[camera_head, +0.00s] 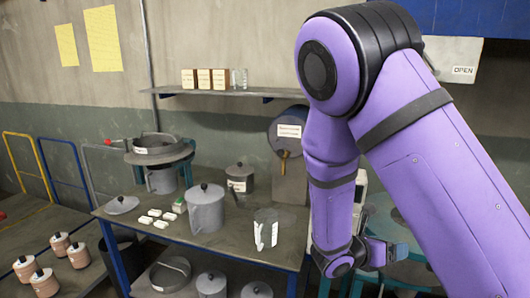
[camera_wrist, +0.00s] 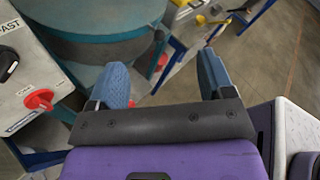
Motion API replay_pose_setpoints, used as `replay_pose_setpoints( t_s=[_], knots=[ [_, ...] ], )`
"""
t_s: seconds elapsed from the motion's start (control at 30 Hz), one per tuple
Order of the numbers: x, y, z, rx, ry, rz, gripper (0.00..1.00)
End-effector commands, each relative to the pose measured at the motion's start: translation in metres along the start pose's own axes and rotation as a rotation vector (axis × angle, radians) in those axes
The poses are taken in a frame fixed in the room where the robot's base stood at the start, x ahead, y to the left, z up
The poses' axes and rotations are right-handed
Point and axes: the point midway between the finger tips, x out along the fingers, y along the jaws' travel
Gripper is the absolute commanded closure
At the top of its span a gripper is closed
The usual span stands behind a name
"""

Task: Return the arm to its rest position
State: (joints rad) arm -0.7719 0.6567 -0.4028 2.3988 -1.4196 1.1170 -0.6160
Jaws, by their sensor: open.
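My purple arm fills the right half of the head view, bent at a high elbow with the forearm hanging down. My gripper (camera_head: 398,250) is at its lower end, right of the workbench, beside a teal machine. In the wrist view my gripper (camera_wrist: 165,85) is open, its two blue fingers wide apart with nothing between them. Below and beyond the fingers are a teal drum (camera_wrist: 95,70) and the floor.
The workbench (camera_head: 265,252) holds a grey lidded pot (camera_head: 205,208), a clear container (camera_head: 266,228) and small white blocks. A control box (camera_wrist: 35,75) with a red knob (camera_wrist: 38,99) is close to my left finger. Open floor (camera_wrist: 270,60) shows at upper right in the wrist view.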

Motion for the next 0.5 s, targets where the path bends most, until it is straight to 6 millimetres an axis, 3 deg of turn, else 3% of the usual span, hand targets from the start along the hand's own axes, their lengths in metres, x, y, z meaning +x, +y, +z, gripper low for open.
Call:
replay_pose_setpoints(
  t_s=[0.5],
  knots=[
    [-0.008,-0.106,0.041,0.751,0.497,-0.254,0.26]
  ],
)
